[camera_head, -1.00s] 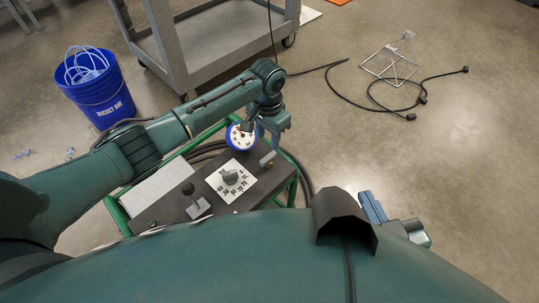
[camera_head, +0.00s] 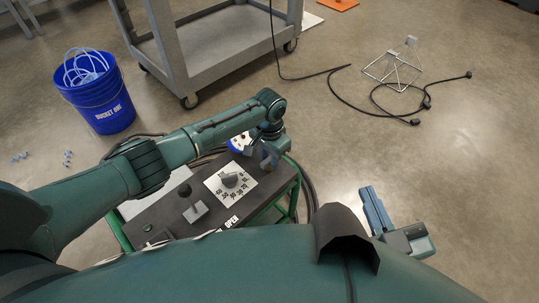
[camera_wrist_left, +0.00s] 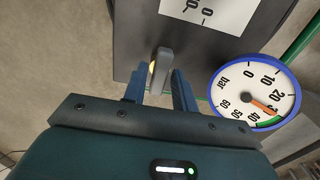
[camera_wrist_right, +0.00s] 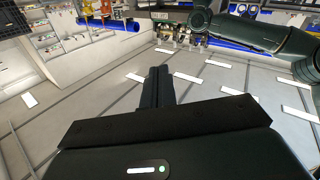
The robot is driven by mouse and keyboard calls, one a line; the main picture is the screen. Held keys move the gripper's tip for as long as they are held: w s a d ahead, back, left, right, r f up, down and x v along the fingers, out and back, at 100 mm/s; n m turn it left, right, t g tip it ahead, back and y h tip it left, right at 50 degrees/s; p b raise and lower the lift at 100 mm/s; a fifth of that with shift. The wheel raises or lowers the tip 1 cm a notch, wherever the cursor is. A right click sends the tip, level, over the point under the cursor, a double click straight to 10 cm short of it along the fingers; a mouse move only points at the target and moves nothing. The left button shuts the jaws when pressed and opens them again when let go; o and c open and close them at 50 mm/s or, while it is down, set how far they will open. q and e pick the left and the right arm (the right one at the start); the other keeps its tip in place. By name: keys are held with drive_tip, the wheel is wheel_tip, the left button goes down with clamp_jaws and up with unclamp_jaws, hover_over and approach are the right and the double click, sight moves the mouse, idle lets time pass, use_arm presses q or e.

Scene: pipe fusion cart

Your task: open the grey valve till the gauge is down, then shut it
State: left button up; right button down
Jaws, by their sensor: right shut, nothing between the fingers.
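The grey valve handle (camera_wrist_left: 160,69) stands up from the dark cart top in the left wrist view. My left gripper (camera_wrist_left: 159,82) is open, with one finger on each side of the handle's near end and small gaps showing. In the head view my left gripper (camera_head: 269,157) covers the valve. The blue-rimmed bar gauge (camera_wrist_left: 255,92) is right of the fingers; its orange needle points near 30. The gauge also shows in the head view (camera_head: 238,143), partly hidden by my arm. My right gripper (camera_head: 376,211) is shut and empty, away from the cart; its fingers touch in the right wrist view (camera_wrist_right: 158,80).
The green-framed cart top (camera_head: 262,200) carries a white dial plate (camera_head: 219,193) with a grey knob and a black-knobbed lever (camera_head: 192,205). A blue bucket (camera_head: 98,98) and grey trolley (camera_head: 215,65) stand behind. Black cable (camera_head: 376,97) and a wire stand (camera_head: 394,70) lie at right.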

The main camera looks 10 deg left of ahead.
use_arm(q)
clamp_jaws()
drive_tip(key=shift+m+p, duration=0.3)
drive_tip(key=shift+r, duration=0.1)
drive_tip(key=shift+m+p, duration=0.6)
drive_tip(key=shift+m, duration=0.4)
drive_tip(key=m+p, duration=0.1)
drive_tip(key=m, duration=0.3)
drive_tip(key=shift+p, duration=0.3)
drive_tip(key=m, duration=0.5)
drive_tip(key=shift+m+p, duration=0.3)
drive_tip(key=shift+m, duration=2.6)
use_arm(e)
drive_tip(key=shift+s+d+f+m+g+h, duration=0.15)
drive_tip(key=shift+d+m+g+h, duration=0.6)
drive_tip(key=shift+g, duration=0.45)
use_arm(q)
drive_tip(key=shift+d, duration=0.1)
use_arm(e)
drive_tip(key=shift+a, duration=0.1)
